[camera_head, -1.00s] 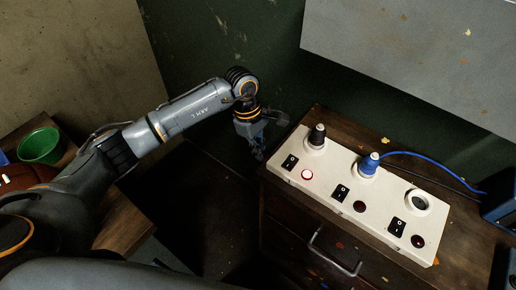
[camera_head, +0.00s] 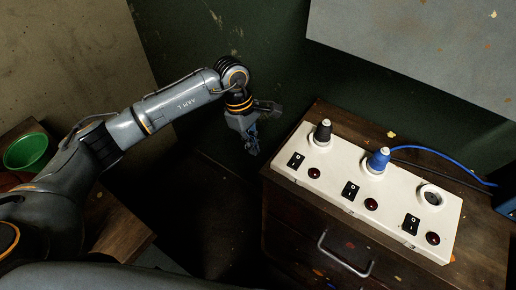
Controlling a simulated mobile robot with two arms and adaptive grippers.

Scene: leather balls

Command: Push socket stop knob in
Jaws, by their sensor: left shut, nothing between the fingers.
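A cream socket panel (camera_head: 335,198) lies on the dark wooden cabinet. It has three sockets, three black rocker switches and three round red knobs or lamps; I cannot tell which. The left red one (camera_head: 314,173), the middle one (camera_head: 371,204) and the right one (camera_head: 433,238) are all dark. A black plug (camera_head: 322,132) stands in the left socket and a blue plug (camera_head: 379,159) in the middle one; the right socket (camera_head: 431,198) is empty. My left gripper (camera_head: 252,147) is shut and empty, pointing down just left of the panel, apart from it. My right gripper is not in view.
The wooden cabinet (camera_head: 480,262) has a drawer with a metal handle (camera_head: 345,255). A blue cable (camera_head: 445,165) runs right from the blue plug. A green bowl (camera_head: 26,151) stands at the far left. A grey panel (camera_head: 420,50) hangs above the cabinet.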

